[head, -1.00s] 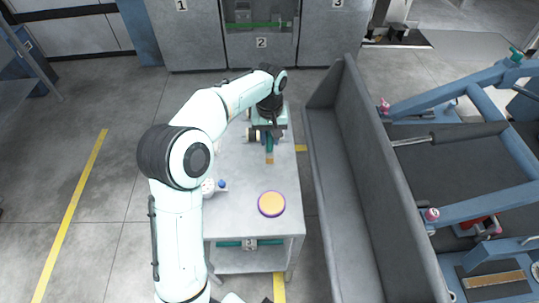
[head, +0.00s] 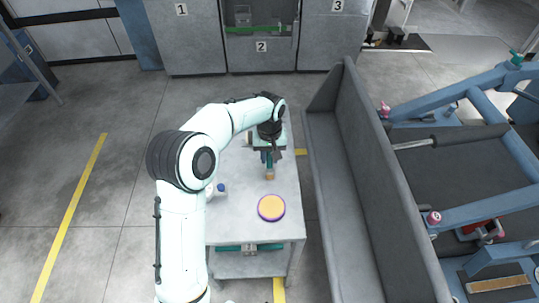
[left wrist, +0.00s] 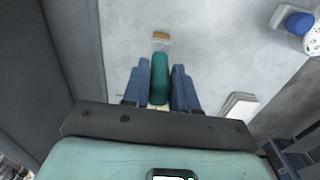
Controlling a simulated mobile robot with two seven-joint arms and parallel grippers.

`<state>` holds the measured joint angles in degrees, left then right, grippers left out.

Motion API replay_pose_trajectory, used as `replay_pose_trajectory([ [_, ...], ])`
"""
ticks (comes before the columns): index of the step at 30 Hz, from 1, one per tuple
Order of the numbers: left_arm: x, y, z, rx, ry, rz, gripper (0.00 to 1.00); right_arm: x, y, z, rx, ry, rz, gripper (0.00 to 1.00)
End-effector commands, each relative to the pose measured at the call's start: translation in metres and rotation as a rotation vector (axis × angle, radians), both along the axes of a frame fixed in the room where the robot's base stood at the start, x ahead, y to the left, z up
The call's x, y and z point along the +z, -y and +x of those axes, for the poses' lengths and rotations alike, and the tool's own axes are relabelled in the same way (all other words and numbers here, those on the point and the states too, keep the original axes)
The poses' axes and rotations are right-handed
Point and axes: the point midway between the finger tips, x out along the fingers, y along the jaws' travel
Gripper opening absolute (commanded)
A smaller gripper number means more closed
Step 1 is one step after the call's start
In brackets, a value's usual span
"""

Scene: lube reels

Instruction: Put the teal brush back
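The teal brush (head: 270,174) has a teal handle and a tan bristle end. My left gripper (head: 269,156) is over the far part of the grey table (head: 240,225), with the brush between its fingers. In the left wrist view the blue fingers (left wrist: 160,88) flank the teal handle of the brush (left wrist: 159,72), and the tan end points away from the gripper. The brush is above the table top; the exact gap cannot be told. My right gripper is not in view.
A round purple-rimmed yellow item (head: 271,208) lies on the table's near right. A white item with a blue cap (head: 221,187) stands at the left edge, partly behind my arm. A grey bench with a tall back (head: 340,190) runs along the table's right side.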

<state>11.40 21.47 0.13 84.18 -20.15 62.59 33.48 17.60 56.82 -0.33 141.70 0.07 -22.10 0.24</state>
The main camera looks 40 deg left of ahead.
Motion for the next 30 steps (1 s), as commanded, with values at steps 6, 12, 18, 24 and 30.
replay_pose_trajectory([
  [6, 0.000, 0.000, 0.000, 0.000, -0.001, -0.001, 0.53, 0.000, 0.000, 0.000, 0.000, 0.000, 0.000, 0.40],
  [12, 0.002, 0.000, 0.000, 0.000, 0.000, 0.000, 0.53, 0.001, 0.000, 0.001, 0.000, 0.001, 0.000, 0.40],
  [18, 0.029, 0.000, 0.001, 0.000, 0.004, 0.001, 0.53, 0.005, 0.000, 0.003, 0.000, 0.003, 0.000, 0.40],
  [24, 0.074, 0.000, 0.001, 0.000, 0.005, 0.000, 0.53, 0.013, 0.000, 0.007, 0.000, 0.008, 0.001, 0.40],
  [30, 0.109, 0.000, 0.001, 0.000, 0.003, 0.000, 0.53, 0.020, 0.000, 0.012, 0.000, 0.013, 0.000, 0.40],
])
